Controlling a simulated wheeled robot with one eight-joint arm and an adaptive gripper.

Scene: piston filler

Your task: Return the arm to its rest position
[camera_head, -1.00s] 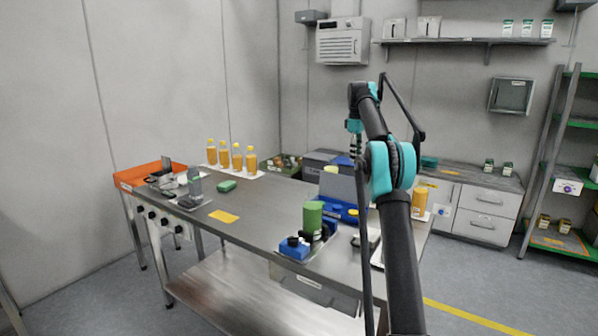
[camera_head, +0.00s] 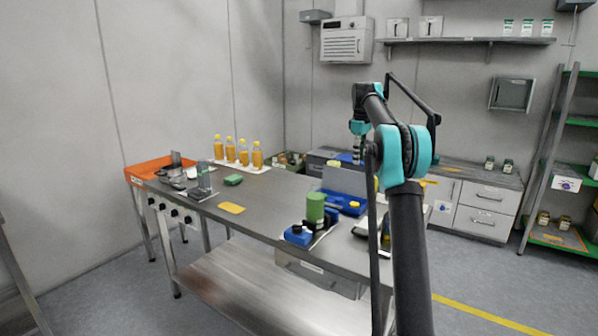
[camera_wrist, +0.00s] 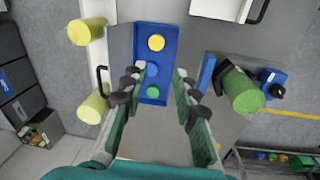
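My gripper (camera_head: 358,150) hangs downward at the end of my raised, folded arm, above the far side of the steel table (camera_head: 200,215). In the wrist view my gripper (camera_wrist: 161,75) has its two fingers spread apart, with nothing between them. Below it lies a blue tray (camera_wrist: 152,100) with yellow, blue and green round pieces. My gripper appears apart from everything on the table. My forearm and elbow hide part of the table's right end in the head view.
A green cylinder (camera_head: 315,208) and a blue device (camera_head: 297,235) stand near the table's front edge. Orange bottles (camera_head: 243,152) line the back left, and an orange tray (camera_head: 145,168) sits at the left end. A drawer cabinet (camera_head: 482,210) and shelf rack (camera_head: 548,160) stand right. The floor at left is clear.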

